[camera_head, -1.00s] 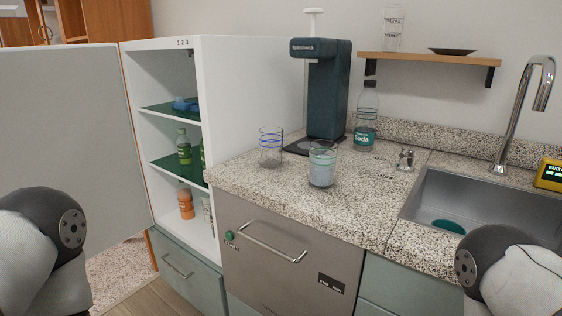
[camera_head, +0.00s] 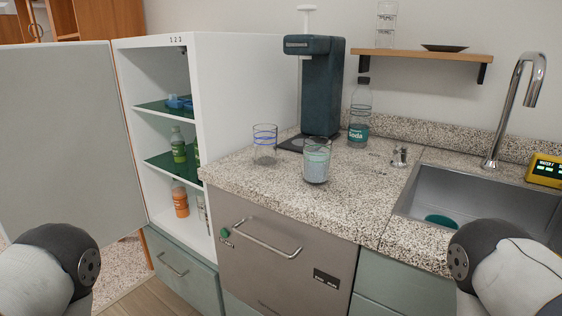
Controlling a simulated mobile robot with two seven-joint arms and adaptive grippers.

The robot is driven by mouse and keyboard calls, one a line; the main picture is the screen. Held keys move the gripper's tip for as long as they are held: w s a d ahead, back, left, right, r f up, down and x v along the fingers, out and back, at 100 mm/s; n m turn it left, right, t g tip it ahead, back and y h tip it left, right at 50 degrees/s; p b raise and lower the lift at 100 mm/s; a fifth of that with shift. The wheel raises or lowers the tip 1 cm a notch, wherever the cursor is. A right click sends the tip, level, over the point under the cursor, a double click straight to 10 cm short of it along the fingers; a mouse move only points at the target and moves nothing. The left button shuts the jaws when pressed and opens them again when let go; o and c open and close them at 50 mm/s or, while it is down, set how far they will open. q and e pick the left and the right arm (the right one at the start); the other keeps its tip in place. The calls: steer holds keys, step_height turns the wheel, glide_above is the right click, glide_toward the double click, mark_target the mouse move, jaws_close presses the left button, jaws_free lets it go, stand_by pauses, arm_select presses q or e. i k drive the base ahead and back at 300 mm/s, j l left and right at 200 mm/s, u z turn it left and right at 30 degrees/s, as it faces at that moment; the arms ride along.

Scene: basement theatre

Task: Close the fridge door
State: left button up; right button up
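The white fridge (camera_head: 245,95) stands left of the counter with its front open. Its grey door (camera_head: 70,135) is swung wide to the left, hinged at the fridge's left edge. Inside, green shelves (camera_head: 165,106) hold a blue item (camera_head: 180,102), a green bottle (camera_head: 178,146) and an orange bottle (camera_head: 180,202). Parts of my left arm show at the lower left, in front of the door's lower part, and parts of my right arm show at the lower right by the sink. Neither gripper is in the picture. I cannot tell whether my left arm touches the door.
The speckled counter (camera_head: 270,185) holds two glasses (camera_head: 317,160), a dark soda machine (camera_head: 318,90) and a soda bottle (camera_head: 359,115). A sink (camera_head: 480,195) with a tall tap is at the right. A drawer (camera_head: 180,270) sits below the fridge.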

mark_target(66, 156)
steer(key=i+j+u, duration=0.15)
steer(key=j+u, duration=0.15)
steer(key=i+j+u, duration=0.25)
steer(key=j, duration=0.25)
steer(key=i+j+u, duration=0.15)
steer(key=j+u, duration=0.3)
steer(key=i+j+u, duration=0.25)
steer(key=u, duration=0.25)
steer(key=i+j+u, duration=0.25)
steer(key=u, duration=0.2)
steer(key=i+j+u, duration=0.2)
steer(key=i+u, duration=0.15)
steer(key=u, duration=0.15)
steer(key=i+j+z, duration=0.2)
steer(key=i+z, duration=0.15)
steer(key=i, duration=0.25)
steer(key=i+j+z, duration=0.4)
steer(key=i, duration=0.15)
steer(key=i+j+z, duration=0.35)
steer(key=i+z, duration=0.2)
steer(key=z, duration=0.25)
steer(key=i+z, duration=0.2)
steer(key=z, duration=0.3)
steer(key=i+j+z, duration=0.15)
steer(key=z, duration=0.3)
steer(key=i+j+z, duration=0.15)
steer(key=z, duration=0.35)
steer(key=i+j+z, duration=0.1)
steer(key=j+z, duration=0.35)
steer(key=l, duration=0.1)
